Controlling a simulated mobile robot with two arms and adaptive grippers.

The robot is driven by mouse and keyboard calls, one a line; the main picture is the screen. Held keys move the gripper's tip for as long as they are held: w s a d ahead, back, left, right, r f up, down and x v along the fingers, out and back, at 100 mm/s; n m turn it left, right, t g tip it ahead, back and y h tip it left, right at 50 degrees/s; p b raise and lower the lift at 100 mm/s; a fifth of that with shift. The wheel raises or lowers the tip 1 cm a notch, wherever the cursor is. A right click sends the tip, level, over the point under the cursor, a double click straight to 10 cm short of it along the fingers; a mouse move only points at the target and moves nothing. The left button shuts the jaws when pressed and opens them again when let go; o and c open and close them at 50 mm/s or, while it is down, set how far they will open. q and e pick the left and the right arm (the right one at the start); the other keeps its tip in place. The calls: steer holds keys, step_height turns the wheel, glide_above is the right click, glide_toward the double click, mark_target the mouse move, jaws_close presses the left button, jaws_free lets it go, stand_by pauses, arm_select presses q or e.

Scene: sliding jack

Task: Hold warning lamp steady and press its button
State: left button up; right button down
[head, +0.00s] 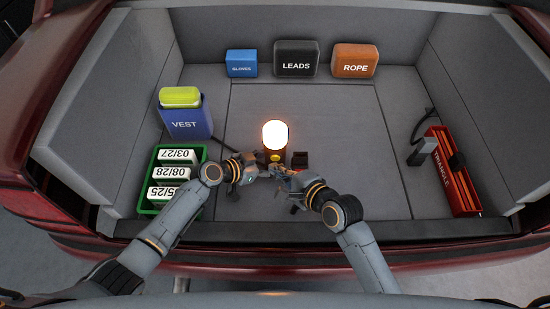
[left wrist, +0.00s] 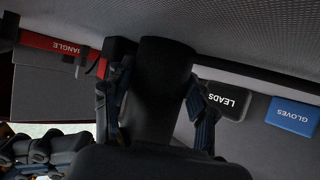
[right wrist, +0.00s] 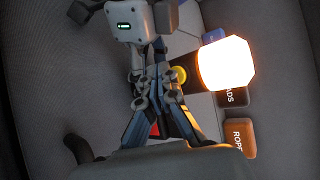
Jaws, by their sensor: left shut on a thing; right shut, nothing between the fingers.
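The warning lamp (head: 275,134) stands upright on the boot floor with its lens glowing bright; it also shows in the right wrist view (right wrist: 226,64). Its yellow button (right wrist: 179,74) is low on the dark body, and it shows in the head view (head: 275,157). My left gripper (head: 258,167) is shut on the lamp's dark lower body from the left. In the left wrist view its fingers flank a black shape. My right gripper (head: 282,170) is shut and empty, its fingertips close in front of the button. I cannot tell whether they touch it.
A green crate (head: 149,205) with dated packs and the blue vest box (head: 186,122) stand left. Gloves (head: 241,63), leads (head: 296,58) and rope (head: 354,60) boxes line the back. The red triangle case (head: 455,178) and a jack-like grey thing (head: 422,150) are right. Floor behind the lamp is clear.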

steer(key=s, duration=0.5)
steer(key=shift+s, duration=0.2)
arm_select(q)
steer(key=o, duration=1.1)
